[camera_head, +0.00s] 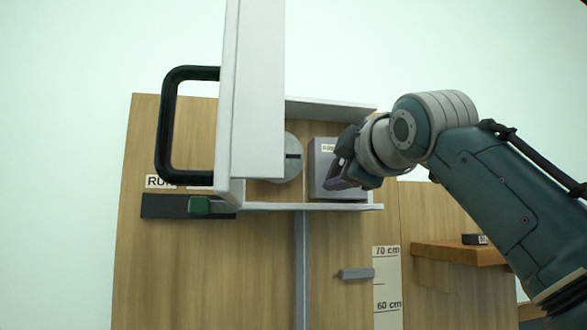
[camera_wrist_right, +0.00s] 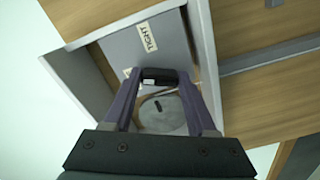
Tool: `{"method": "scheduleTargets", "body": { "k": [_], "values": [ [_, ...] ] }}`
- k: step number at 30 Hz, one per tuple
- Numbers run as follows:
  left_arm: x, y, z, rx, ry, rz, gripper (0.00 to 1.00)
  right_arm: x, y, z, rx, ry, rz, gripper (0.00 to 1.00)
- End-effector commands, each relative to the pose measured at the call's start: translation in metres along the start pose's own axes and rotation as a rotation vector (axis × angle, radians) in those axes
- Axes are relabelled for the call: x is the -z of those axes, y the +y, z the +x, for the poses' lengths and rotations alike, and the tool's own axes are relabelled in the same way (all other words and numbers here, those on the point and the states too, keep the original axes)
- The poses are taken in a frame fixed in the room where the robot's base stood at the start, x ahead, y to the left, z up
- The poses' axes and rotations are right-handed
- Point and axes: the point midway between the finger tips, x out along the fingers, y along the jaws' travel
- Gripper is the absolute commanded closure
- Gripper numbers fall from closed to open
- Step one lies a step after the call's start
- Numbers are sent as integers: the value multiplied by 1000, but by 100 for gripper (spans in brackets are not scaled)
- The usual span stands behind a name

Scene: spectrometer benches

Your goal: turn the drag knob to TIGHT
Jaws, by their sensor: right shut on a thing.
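The drag knob (camera_wrist_right: 160,76) is a small dark block on the face of a grey box (camera_wrist_right: 150,48). A white TIGHT label (camera_wrist_right: 147,37) is on that box face in the right wrist view. My right gripper (camera_wrist_right: 161,80) is shut on the knob, one purple finger on each side. In the head view the grey box (camera_head: 323,187) sits inside an open white housing, and my right gripper (camera_head: 342,167) reaches it from the right, hiding the knob. Which way the knob points I cannot tell. My left gripper is not in view.
A white door (camera_head: 254,90) with a black handle (camera_head: 168,125) stands open left of the grey box. A slotted grey disc (camera_head: 292,158) is beside the box. Below are a green slider (camera_head: 200,206), a grey peg (camera_head: 357,274) and a scale (camera_head: 387,285). A wooden shelf (camera_head: 457,253) is at right.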

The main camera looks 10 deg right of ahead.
Motion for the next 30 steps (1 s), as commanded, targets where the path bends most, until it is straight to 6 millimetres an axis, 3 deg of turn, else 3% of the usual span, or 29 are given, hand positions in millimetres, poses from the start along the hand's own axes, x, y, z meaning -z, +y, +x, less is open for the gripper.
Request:
{"method": "scheduleTargets", "body": {
  "k": [11, 30],
  "values": [
    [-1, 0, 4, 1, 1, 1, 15, -1, -1, 0, -1, -1, 105, 98],
    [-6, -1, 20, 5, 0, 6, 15, -1, -1, 0, -1, -1, 680, 98]
  ]
}}
